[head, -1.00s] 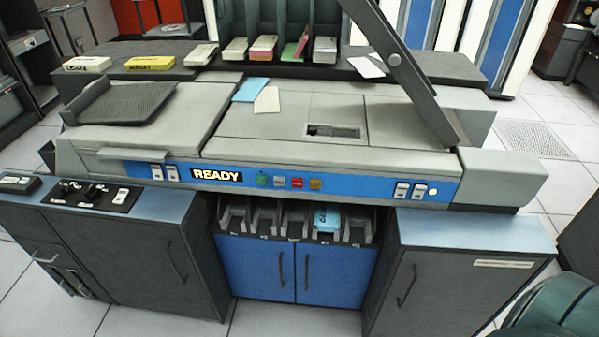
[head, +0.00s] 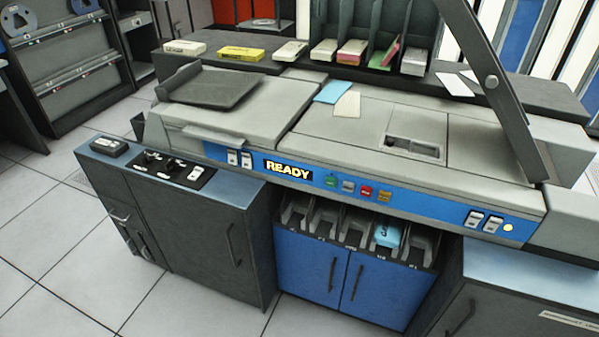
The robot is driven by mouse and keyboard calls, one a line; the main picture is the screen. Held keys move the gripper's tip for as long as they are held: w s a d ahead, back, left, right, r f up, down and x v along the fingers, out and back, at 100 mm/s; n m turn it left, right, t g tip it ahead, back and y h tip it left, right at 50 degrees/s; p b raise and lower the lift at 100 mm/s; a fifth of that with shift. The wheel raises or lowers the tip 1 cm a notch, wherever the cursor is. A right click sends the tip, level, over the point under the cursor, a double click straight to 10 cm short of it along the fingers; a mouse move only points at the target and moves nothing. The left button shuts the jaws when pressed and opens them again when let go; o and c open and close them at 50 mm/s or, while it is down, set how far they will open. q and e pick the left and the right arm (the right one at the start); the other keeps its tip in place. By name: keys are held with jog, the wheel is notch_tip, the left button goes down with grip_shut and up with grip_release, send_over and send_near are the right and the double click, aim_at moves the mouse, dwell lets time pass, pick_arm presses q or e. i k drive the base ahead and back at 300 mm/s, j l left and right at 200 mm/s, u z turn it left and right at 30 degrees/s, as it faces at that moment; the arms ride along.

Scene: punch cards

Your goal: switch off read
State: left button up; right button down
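The card machine (head: 330,130) stands in the middle of the head view with a blue front panel (head: 440,203). A lit READY sign (head: 289,169) is on the panel. Two white rocker switches (head: 239,158) sit left of the sign. Two more rocker switches (head: 483,221) sit at the panel's right end beside a small lit round lamp (head: 508,227). Several small coloured buttons (head: 357,189) lie between. The labels by the switches are too small to read, so I cannot tell which one is read. Neither of my grippers is in view.
A side cabinet (head: 190,235) at left carries a small control plate with knobs and a switch (head: 172,169). Card trays (head: 340,228) sit under the panel, one with blue cards. Card stacks line the back shelf. The tiled floor (head: 60,270) at left is clear.

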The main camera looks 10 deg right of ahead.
aim_at(474, 220)
jog(key=z, duration=1.55)
